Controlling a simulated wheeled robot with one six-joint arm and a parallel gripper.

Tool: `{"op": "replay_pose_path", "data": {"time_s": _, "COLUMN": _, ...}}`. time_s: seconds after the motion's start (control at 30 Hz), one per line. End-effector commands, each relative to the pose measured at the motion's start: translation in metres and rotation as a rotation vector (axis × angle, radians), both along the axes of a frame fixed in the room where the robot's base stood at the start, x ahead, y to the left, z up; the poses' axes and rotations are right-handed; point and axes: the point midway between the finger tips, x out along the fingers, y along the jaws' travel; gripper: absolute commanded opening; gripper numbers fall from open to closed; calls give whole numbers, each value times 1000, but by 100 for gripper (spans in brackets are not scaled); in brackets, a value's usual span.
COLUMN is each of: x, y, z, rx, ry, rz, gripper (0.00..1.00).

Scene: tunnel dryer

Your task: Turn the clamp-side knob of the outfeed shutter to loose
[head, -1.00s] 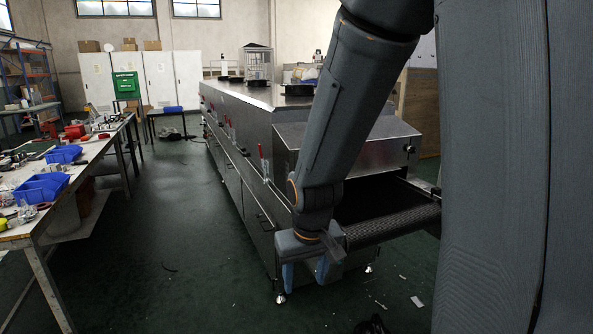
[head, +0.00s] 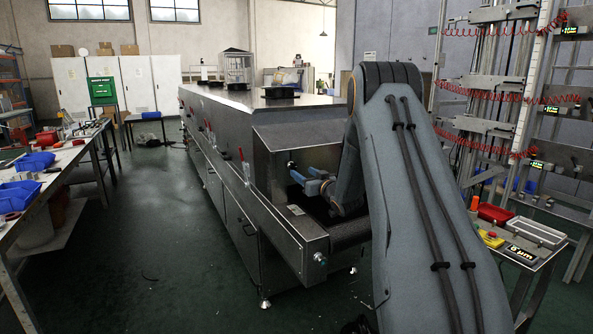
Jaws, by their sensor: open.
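The tunnel dryer's metal end (head: 285,137) stands in the middle of the head view, with the belt opening below its hood. A small dark knob-like part (head: 291,164) shows close to my fingertips; I cannot tell whether it is the clamp-side knob or how it is turned. My gripper (head: 302,181) is open, its blue fingers pointing left toward the end face. I cannot tell whether it touches anything. My arm hides the right part of the end and most of the shutter area.
A round fitting (head: 320,258) sits on the conveyor's end frame. Red-handled levers (head: 241,155) line the dryer's side. A workbench (head: 62,163) with blue bins stands left, across an open floor aisle. A small table (head: 518,250) with trays and a rack stand right.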

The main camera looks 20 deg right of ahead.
Motion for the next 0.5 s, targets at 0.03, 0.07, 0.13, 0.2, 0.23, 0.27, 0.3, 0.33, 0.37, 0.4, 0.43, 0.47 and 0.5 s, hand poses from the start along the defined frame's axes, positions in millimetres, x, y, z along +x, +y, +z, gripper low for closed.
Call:
{"op": "replay_pose_path", "data": {"time_s": 0.03, "x": 8, "y": 1, "z": 0, "rx": 0, "ry": 0, "rz": 2, "gripper": 51}}
{"op": "replay_pose_path", "data": {"time_s": 0.07, "x": 12, "y": 2, "z": 0, "rx": 0, "ry": 2, "rz": 2, "gripper": 51}}
{"op": "replay_pose_path", "data": {"time_s": 0.13, "x": 24, "y": 3, "z": 0, "rx": 0, "ry": 1, "rz": 2, "gripper": 51}}
{"op": "replay_pose_path", "data": {"time_s": 0.2, "x": 35, "y": 3, "z": 0, "rx": 0, "ry": 1, "rz": 1, "gripper": 51}}
{"op": "replay_pose_path", "data": {"time_s": 0.23, "x": 39, "y": 3, "z": 0, "rx": 0, "ry": 1, "rz": 1, "gripper": 51}}
{"op": "replay_pose_path", "data": {"time_s": 0.27, "x": 43, "y": 3, "z": 0, "rx": 0, "ry": 1, "rz": 0, "gripper": 51}}
{"op": "replay_pose_path", "data": {"time_s": 0.3, "x": 48, "y": 3, "z": -1, "rx": 0, "ry": 3, "rz": 0, "gripper": 51}}
{"op": "replay_pose_path", "data": {"time_s": 0.33, "x": 51, "y": 3, "z": 0, "rx": 0, "ry": 2, "rz": 0, "gripper": 51}}
{"op": "replay_pose_path", "data": {"time_s": 0.37, "x": 54, "y": 3, "z": 0, "rx": 0, "ry": 2, "rz": 0, "gripper": 51}}
{"op": "replay_pose_path", "data": {"time_s": 0.4, "x": 58, "y": 3, "z": 0, "rx": 1, "ry": 2, "rz": 0, "gripper": 51}}
{"op": "replay_pose_path", "data": {"time_s": 0.43, "x": 60, "y": 3, "z": 0, "rx": 1, "ry": 2, "rz": 0, "gripper": 51}}
{"op": "replay_pose_path", "data": {"time_s": 0.47, "x": 61, "y": 3, "z": -1, "rx": 1, "ry": 3, "rz": -1, "gripper": 51}}
{"op": "replay_pose_path", "data": {"time_s": 0.5, "x": 63, "y": 4, "z": -1, "rx": 2, "ry": 4, "rz": -1, "gripper": 51}}
